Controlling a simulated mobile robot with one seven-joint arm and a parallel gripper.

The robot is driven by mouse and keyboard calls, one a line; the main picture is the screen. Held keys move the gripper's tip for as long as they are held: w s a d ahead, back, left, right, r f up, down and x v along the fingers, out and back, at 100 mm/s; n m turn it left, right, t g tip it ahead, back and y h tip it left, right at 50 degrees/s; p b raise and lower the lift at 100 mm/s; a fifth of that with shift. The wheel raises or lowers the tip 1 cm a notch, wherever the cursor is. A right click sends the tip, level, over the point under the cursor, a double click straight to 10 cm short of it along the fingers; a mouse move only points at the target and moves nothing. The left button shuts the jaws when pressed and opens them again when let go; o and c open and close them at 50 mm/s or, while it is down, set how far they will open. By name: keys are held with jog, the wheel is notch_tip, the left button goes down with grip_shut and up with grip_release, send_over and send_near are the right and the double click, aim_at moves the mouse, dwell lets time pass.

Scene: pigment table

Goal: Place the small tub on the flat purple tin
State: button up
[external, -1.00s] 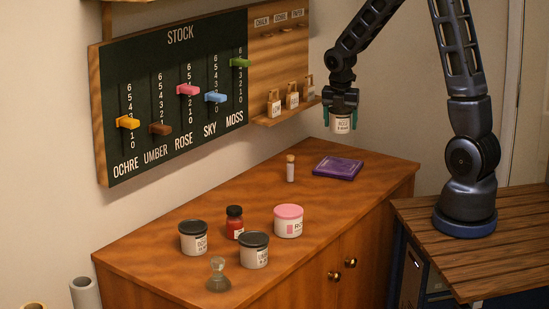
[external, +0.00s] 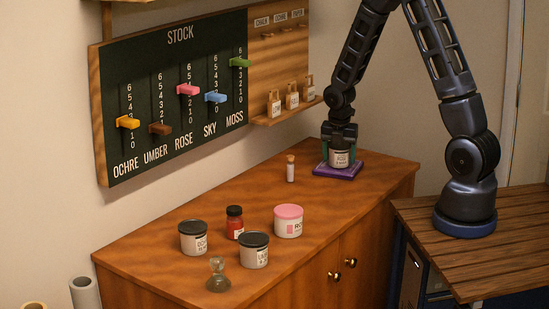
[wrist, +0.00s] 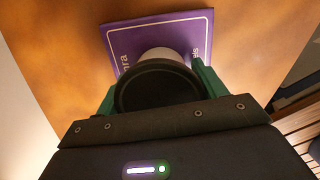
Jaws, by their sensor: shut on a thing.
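The small tub (external: 340,158), pale with a printed label, is upright between the fingers of my gripper (external: 339,154). The gripper is shut on it. The tub is over the flat purple tin (external: 337,173) at the back right of the cabinet top, and its base looks to be on the tin or very close to it. In the wrist view the tub's dark lid (wrist: 158,88) is between my green fingertips, and the purple tin (wrist: 190,32) with pale lettering shows beneath. The lid hides the tub's contact with the tin.
A small corked vial (external: 290,168) stands left of the tin. Nearer stand a pink-lidded tub (external: 288,222), a red jar (external: 235,224), two dark-lidded tubs (external: 194,240) (external: 254,252) and a glass stopper-like piece (external: 217,275). The stock board (external: 175,90) is on the wall behind.

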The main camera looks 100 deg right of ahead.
aim_at(339, 145)
jog(key=o, duration=1.1)
jog(key=shift+f, duration=0.1)
jog(key=r, duration=0.4)
jog(key=a+r, duration=0.1)
jog(key=r, duration=0.7)
jog(key=shift+w+a+r, duration=0.2)
jog(key=shift+w, duration=0.15)
jog(key=w+a+r+m+t, duration=0.1)
jog(key=w+a+r+m, duration=0.1)
jog(key=a+r, duration=0.45)
jog(key=w+a+r+m+t, duration=0.1)
jog(key=w+a+r+m, duration=0.15)
jog(key=a, duration=0.65)
jog(key=w+a+r+m+t, duration=0.1)
jog(key=w+a+r+m, duration=0.1)
jog(key=a+r, duration=0.5)
jog(key=s+a+r+m, duration=0.1)
jog(key=s+a+m, duration=0.1)
jog(key=a, duration=0.5)
jog(key=s+a+r+m+t, duration=0.1)
jog(key=s+a+r+m, duration=0.1)
jog(key=s+a, duration=0.2)
jog(key=s+a+r+m+t+y, duration=0.1)
jog(key=s+a+m, duration=0.1)
jog(key=a, duration=0.7)
jog(key=shift+s+a+r, duration=0.15)
jog(key=shift+s, duration=0.25)
jog(key=shift+s+a+r, duration=0.15)
jog(key=shift+s, duration=0.2)
